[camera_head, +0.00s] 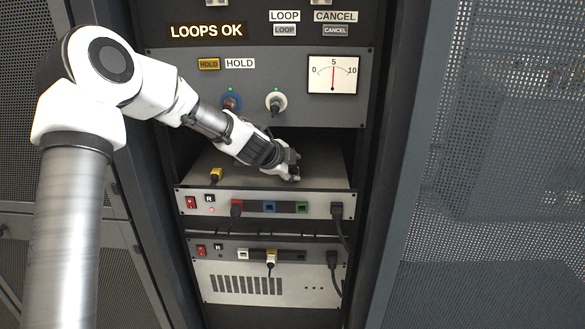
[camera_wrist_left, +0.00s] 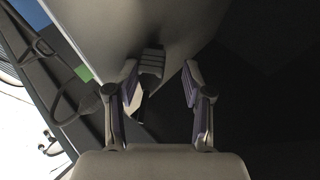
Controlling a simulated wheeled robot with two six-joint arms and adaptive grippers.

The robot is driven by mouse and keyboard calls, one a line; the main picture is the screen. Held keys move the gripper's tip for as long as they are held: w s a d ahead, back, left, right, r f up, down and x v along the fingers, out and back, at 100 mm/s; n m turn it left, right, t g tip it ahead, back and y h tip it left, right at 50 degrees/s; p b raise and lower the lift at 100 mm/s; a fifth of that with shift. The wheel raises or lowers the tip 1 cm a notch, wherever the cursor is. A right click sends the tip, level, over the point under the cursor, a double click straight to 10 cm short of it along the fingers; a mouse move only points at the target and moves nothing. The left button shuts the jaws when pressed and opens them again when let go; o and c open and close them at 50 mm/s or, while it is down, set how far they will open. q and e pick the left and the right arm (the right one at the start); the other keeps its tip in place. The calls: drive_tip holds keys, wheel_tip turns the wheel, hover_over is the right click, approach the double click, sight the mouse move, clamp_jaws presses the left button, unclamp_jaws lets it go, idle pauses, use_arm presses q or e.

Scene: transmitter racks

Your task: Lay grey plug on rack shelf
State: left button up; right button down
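My left gripper (camera_head: 290,172) reaches into the dark opening of the rack, just above the grey shelf top (camera_head: 325,163), near its front edge. In the left wrist view its two fingers (camera_wrist_left: 160,75) are spread apart. A ribbed grey plug (camera_wrist_left: 151,62) shows between the fingertips, closer to the left one, with a gap on the right. It seems to lie against the pale shelf surface (camera_wrist_left: 190,25); exact contact is not clear. In the head view the gripper hides the plug. My right gripper is in neither view.
Below, the upper unit's front (camera_head: 262,204) carries red, blue, green and black connectors. Above are two round sockets and a dial (camera_head: 333,74).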

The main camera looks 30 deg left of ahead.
use_arm(q)
drive_tip(key=shift+f, duration=0.1)
drive_tip(key=v, duration=1.2)
drive_tip(key=shift+f, duration=0.1)
